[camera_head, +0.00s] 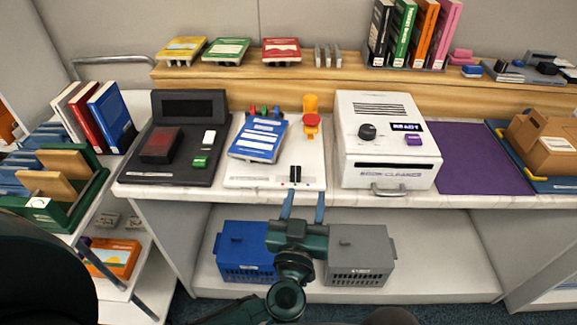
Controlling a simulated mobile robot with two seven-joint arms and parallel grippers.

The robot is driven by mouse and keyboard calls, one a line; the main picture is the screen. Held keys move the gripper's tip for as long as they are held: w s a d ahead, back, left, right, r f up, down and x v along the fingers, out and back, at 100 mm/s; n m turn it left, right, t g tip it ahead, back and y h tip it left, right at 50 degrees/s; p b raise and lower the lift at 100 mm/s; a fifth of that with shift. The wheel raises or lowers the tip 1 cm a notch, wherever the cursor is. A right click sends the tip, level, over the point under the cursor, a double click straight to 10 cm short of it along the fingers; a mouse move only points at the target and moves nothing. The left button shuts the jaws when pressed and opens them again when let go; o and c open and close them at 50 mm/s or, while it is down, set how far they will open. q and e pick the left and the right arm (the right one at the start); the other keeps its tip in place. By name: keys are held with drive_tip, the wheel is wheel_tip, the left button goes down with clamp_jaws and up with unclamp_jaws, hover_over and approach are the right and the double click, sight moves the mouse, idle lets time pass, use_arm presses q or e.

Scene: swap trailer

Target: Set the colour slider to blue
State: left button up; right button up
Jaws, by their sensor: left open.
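The colour slider (295,173) shows as a small black knob near the front edge of a white panel (314,158). Which colour it is set to cannot be read from here. A blue book (258,139) lies tilted on the same panel, with several small coloured pieces (264,111) behind it. My left gripper (304,196) is open and empty at the panel's front edge. Its two fingers point toward the panel, one either side of the knob's line, with the knob beyond them, nearer the left finger. My right gripper is not in view.
An orange stamp-like part (311,117) stands on the panel's right. A dark scanner-like device (177,138) is at left, a white book cleaner (387,139) at right. A blue crate (245,250) and grey crate (360,254) sit on the shelf below.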

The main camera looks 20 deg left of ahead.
sight(296, 174)
use_arm(q)
drive_tip(key=w+a+f+y, duration=0.1)
drive_tip(key=w+a, duration=0.1)
drive_tip(key=w, duration=0.2)
drive_tip(key=w+a+f+g+b, duration=0.1)
drive_tip(key=w+a, duration=0.1)
drive_tip(key=w, duration=0.2)
drive_tip(key=w+a+g+y, duration=0.1)
drive_tip(key=w+a, duration=0.1)
drive_tip(key=w, duration=0.2)
drive_tip(key=shift+w+f+n+y, duration=0.3)
drive_tip(key=shift+w+f+n, duration=0.05)
drive_tip(key=shift+f+n, duration=0.05)
drive_tip(key=shift+c, duration=0.2)
clamp_jaws()
